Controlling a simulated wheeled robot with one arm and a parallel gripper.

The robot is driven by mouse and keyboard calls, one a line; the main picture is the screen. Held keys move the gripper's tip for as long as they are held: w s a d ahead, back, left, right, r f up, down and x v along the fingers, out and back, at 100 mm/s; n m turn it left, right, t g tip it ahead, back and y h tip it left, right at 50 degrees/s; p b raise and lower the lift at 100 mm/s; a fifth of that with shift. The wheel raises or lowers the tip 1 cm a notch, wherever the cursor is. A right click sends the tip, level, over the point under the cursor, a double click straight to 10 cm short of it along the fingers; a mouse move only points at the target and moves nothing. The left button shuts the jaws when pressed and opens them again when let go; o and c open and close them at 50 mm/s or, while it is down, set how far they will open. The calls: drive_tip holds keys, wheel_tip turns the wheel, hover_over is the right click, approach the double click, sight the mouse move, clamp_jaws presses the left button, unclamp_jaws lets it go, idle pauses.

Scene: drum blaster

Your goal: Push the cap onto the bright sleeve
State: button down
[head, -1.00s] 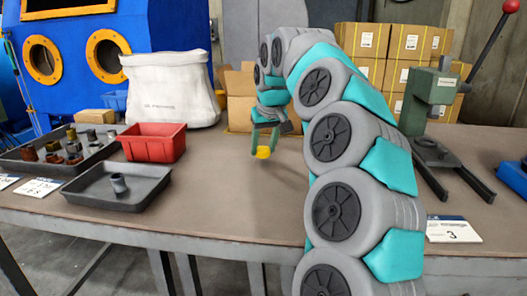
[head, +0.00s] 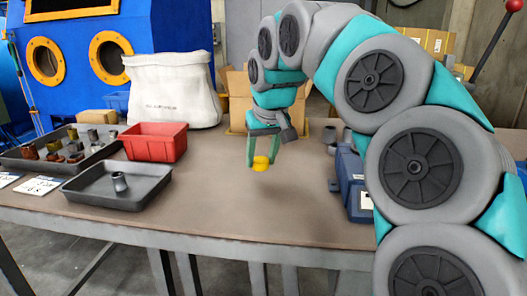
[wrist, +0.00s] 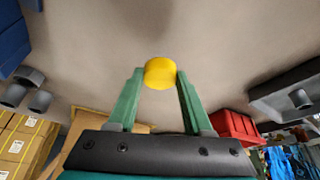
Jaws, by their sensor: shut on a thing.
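My gripper (head: 262,160) is shut on a yellow cap (head: 260,164) and holds it above the bare tabletop, in front of the cardboard boxes. In the wrist view the cap (wrist: 160,72) sits between the tips of the green fingers. The cap and this sleeve are far apart.
A red bin (head: 155,142) stands behind the near tray. A second tray (head: 30,160) at the left holds several dark and rusty sleeves. A blue case (head: 352,182) and grey cylinders (head: 330,134) are to the right. The table between near tray and gripper is clear.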

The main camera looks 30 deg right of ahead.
drive_tip(key=s, duration=0.1)
drive_tip(key=s+a, duration=0.2)
drive_tip(key=shift+s+a+r, duration=0.2)
drive_tip(key=shift+s+r, duration=0.05)
drive_tip(key=shift+s, duration=0.1)
drive_tip(key=shift+a+r, duration=0.1)
drive_tip(key=shift+a, duration=0.1)
drive_tip(key=w+a+r+n+p, duration=0.1)
drive_tip(key=w+a+r+p, duration=0.15)
drive_tip(key=w+a, duration=0.35)
wheel_tip(320, 180, up, 2)
drive_tip(key=r+n+y+p, duration=0.1)
drive_tip(key=n+y+p, duration=0.1)
drive_tip(key=n, duration=0.3)
hover_over(117, 174)
drive_tip(key=s+d, duration=0.1)
drive_tip(key=shift+f, duration=0.25)
drive_tip(key=shift+a+f, duration=0.1)
drive_tip(key=shift+a, duration=0.25)
drive_tip(key=shift+f+b, duration=1.5)
drive_tip(key=shift+f, duration=1.2)
drive_tip(key=shift+f, duration=0.75)
